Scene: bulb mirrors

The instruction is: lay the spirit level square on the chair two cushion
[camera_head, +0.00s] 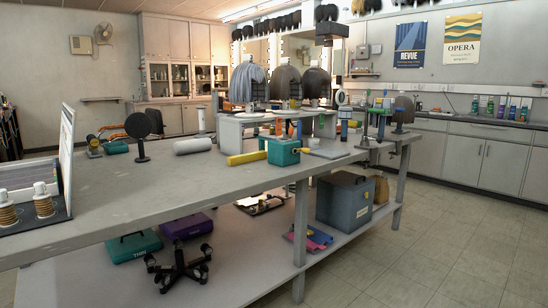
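A yellow bar (247,158), which looks like the spirit level, lies on the long grey workbench near its middle, just left of a teal box (283,152). I cannot make out a chair marked two or its cushion. Some dark and orange shapes (112,128) behind the bench at the left may be part of a chair, mostly hidden by the bench. My gripper is not in view.
The workbench (150,190) crosses the view. Wigs on heads (247,82) stand behind. The lower shelf holds cases and a grey bin (345,200). Floor (450,240) is clear at right.

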